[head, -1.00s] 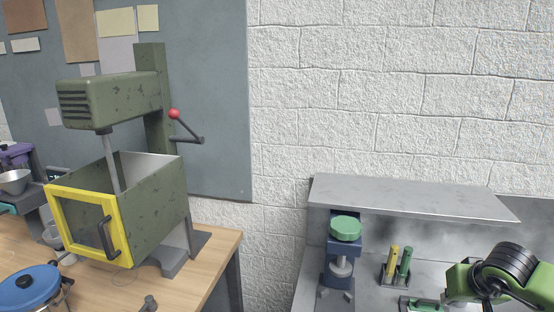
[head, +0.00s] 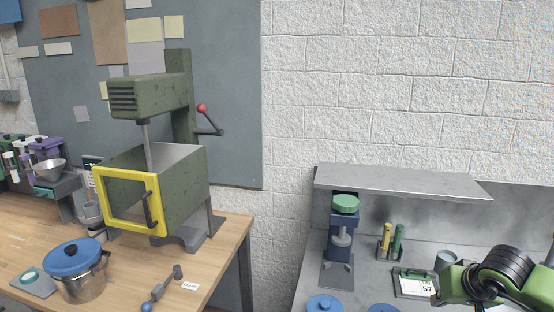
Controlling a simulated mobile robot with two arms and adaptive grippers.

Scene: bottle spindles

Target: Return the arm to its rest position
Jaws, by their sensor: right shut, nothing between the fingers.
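My right arm, green with black ribbed rings, comes in at the lower right corner of the head view. My right gripper (head: 440,298) is partly hidden at the picture's lower right edge, over the grey metal bench (head: 372,292). It is shut and holds nothing. It is close to a white card with a green clip (head: 412,284). My left gripper is not in view.
A metal shelf (head: 400,182) overhangs the bench, with a blue and green clamp device (head: 341,238) and two bottles in a holder (head: 391,240) below. On the wooden table (head: 225,250) stand a green press with a yellow-framed door (head: 160,192) and a blue-lidded pot (head: 78,270).

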